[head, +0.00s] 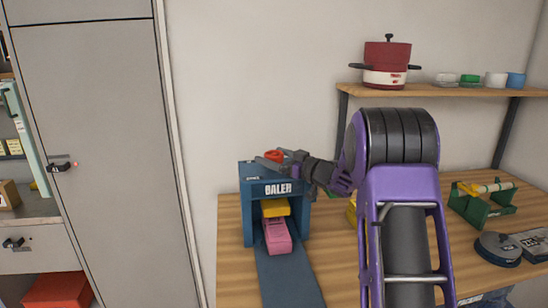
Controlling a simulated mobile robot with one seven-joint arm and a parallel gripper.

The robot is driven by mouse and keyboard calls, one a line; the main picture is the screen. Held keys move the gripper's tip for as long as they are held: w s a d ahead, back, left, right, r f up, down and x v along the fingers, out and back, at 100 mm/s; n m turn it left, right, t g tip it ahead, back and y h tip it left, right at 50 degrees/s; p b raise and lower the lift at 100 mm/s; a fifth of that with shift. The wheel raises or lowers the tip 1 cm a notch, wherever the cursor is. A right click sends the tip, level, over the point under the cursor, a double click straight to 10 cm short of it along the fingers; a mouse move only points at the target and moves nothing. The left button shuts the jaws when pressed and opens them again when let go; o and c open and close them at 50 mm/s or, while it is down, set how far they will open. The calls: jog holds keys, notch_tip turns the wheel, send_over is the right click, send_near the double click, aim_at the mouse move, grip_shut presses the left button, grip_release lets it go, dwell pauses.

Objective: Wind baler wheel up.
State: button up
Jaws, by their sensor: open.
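The blue baler (247,210), marked "BALER" on its front, stands on the wooden table. A small red wheel (273,155) shows on its top, partly hidden by my gripper. My gripper (272,159) is open, reaching in from the right at the height of the wheel. Its grey fingers are right at the wheel; whether they touch it I cannot tell. Under the baler's top, a yellow block (275,207) sits above a pink bundle (277,236) in the opening.
A dark blue strip (288,280) runs forward from the baler. My arm hides the middle of the table (338,270). A green toolbox (487,208) and a dark round object (497,248) stand at right. A shelf (430,91) with a red pot (386,62) hangs above.

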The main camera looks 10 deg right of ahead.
jog(key=v, duration=1.7)
jog(key=shift+s+d, duration=0.2)
